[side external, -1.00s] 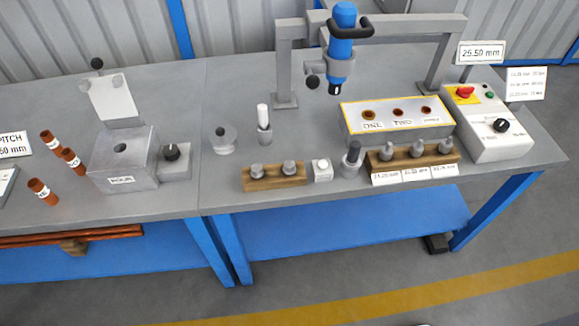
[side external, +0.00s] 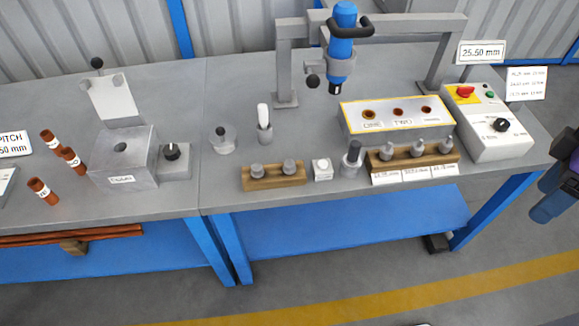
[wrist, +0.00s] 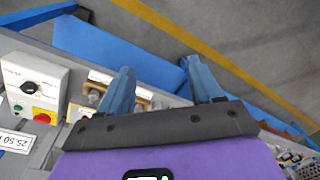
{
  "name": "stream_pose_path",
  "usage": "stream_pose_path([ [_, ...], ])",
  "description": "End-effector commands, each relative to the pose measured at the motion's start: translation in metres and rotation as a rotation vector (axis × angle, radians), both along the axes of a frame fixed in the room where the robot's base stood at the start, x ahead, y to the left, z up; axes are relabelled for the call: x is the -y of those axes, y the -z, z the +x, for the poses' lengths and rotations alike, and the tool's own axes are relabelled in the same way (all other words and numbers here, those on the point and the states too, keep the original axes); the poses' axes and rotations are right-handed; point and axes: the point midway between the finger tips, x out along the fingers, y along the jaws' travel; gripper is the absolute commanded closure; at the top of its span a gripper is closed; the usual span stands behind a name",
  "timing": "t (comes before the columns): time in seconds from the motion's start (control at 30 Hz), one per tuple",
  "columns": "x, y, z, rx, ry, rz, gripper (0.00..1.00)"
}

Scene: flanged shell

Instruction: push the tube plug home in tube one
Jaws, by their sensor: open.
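The metal block (side external: 395,133) with a yellow-edged top has three copper-rimmed holes; the left hole (side external: 369,114) is labelled ONE. No plug visibly stands out of that hole. Grey plug-like pieces stand in a two-place wooden rack (side external: 275,183) and a three-place wooden rack (side external: 412,163) in front of the block; I cannot tell which is the tube plug. My gripper (side external: 556,196) is at the right edge of the side view, off the bench and well away from the block. In the wrist view my gripper (wrist: 162,85) has its blue fingers apart, with nothing between them.
A blue tool (side external: 341,55) hangs under a grey frame above the block. A control box (side external: 488,128) with a red button stands at the bench's right end. A dark-knobbed piece (side external: 352,160) stands beside the racks. Loose copper tubes (side external: 73,161) are at left.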

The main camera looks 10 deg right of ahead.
Motion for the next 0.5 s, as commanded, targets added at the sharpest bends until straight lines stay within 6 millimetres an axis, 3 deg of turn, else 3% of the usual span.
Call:
stream_pose_path([
  [0.2, -0.057, 0.013, 0.052, -0.077, 0.356, 0.026, 0.35],
  [0.5, -0.125, 0.043, 0.126, -0.184, 0.853, 0.057, 0.35],
])
